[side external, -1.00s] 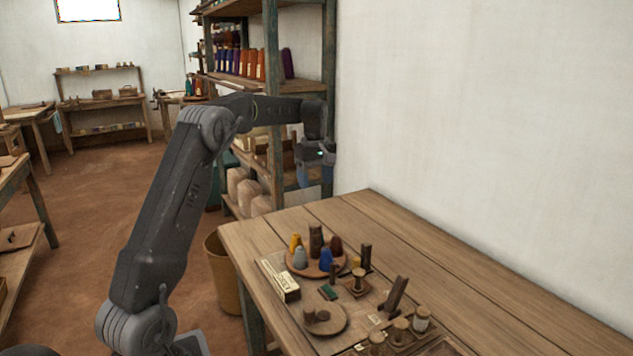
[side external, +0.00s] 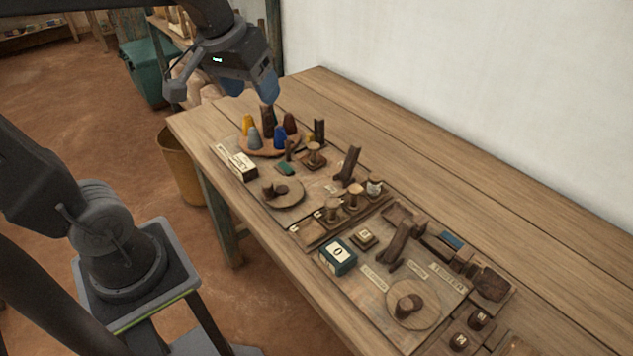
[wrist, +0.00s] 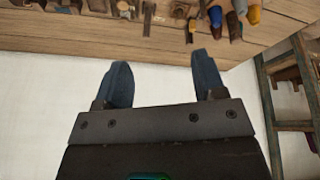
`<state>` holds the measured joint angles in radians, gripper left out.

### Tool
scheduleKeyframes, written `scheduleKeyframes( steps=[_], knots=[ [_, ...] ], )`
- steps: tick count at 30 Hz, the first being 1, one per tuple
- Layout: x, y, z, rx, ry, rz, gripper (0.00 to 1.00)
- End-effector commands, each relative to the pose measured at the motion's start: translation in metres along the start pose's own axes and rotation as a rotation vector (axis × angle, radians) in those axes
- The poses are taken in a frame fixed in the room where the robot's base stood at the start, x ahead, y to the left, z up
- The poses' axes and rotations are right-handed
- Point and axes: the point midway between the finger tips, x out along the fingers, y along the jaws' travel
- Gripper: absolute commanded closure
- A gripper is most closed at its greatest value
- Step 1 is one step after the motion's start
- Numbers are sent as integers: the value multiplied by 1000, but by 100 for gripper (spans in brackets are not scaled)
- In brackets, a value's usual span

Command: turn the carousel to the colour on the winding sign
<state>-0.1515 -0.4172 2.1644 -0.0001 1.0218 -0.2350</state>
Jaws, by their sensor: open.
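The carousel (side external: 262,152) is a round wooden disc near the table's far left end. It carries a dark central post (side external: 268,120) and upright cones: yellow (side external: 248,124), grey (side external: 254,139), blue (side external: 280,136) and dark red-brown (side external: 290,123). A pale block with dark marks (side external: 243,167) stands in front of it, beside a small green piece (side external: 285,168). I cannot tell which is the winding sign or read its colour. My gripper (side external: 254,92) is open and empty, above and behind the carousel, apart from it. In the wrist view the blue cone (wrist: 215,17) lies beyond the open fingers (wrist: 160,62).
A spool on a stand (side external: 314,154), an upright lever (side external: 349,165) and a round disc with a knob (side external: 283,193) stand close to the carousel. A green box marked 0 (side external: 338,257) and more fixtures fill the near board. The table's wall side (side external: 420,175) is bare.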

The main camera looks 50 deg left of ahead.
Motion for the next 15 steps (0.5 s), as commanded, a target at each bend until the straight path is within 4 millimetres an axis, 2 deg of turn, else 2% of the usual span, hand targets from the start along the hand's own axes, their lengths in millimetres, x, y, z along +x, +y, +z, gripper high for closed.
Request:
scheduleKeyframes(
  steps=[1,3,7,11,13,15],
  knots=[
    [-2,4,23,76,25,19,36],
    [-1,7,48,171,52,39,36],
    [4,8,81,300,91,64,36],
    [8,8,96,363,110,76,36],
    [8,8,94,379,108,72,36],
    [6,8,82,390,94,60,36]
  ],
)
